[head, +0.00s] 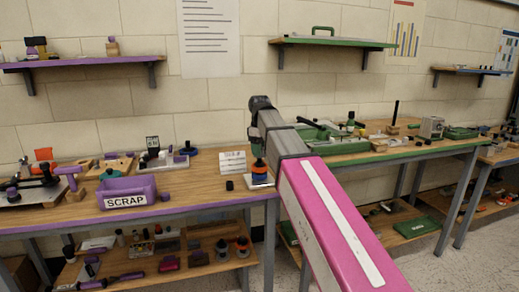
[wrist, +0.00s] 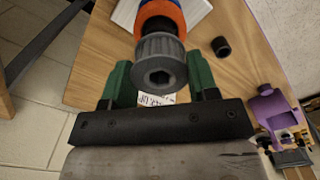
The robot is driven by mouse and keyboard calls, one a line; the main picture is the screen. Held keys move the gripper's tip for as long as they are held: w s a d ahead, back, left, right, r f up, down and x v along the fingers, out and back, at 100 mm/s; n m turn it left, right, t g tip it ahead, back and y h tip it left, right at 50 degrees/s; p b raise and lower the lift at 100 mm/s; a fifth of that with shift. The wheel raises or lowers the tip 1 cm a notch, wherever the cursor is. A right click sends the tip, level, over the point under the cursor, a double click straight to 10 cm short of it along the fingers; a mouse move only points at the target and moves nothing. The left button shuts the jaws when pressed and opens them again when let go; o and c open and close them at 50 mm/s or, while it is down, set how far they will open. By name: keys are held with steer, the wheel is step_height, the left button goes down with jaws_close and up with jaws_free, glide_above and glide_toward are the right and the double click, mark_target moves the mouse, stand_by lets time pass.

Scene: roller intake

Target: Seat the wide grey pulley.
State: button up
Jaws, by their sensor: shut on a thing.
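My gripper (wrist: 158,72) is shut on a grey ribbed pulley (wrist: 162,50), with one green finger on each side of it. The pulley has a dark socket-like bore in the face turned to the wrist camera. An orange piece (wrist: 163,12) with a blue one lies just beyond the pulley, above a white base (wrist: 124,14). In the head view the orange piece (head: 260,179) sits on the white base near the bench's right end, below my gripper. The pulley hides the contact, so I cannot tell whether it touches the stack.
A small dark cylinder (wrist: 221,46) stands on the bench beside the stack. A white sign card (head: 232,161) stands behind it. A purple SCRAP bin (head: 127,194) is to the left. A green-edged bench (head: 350,150) with clutter stands at right.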

steer(key=shift+f, duration=1.4)
steer(key=o, duration=0.6)
steer(key=shift+r, duration=0.15)
steer(key=shift+r, duration=1.45)
steer(key=o, duration=0.6)
steer(key=shift+c, duration=0.2)
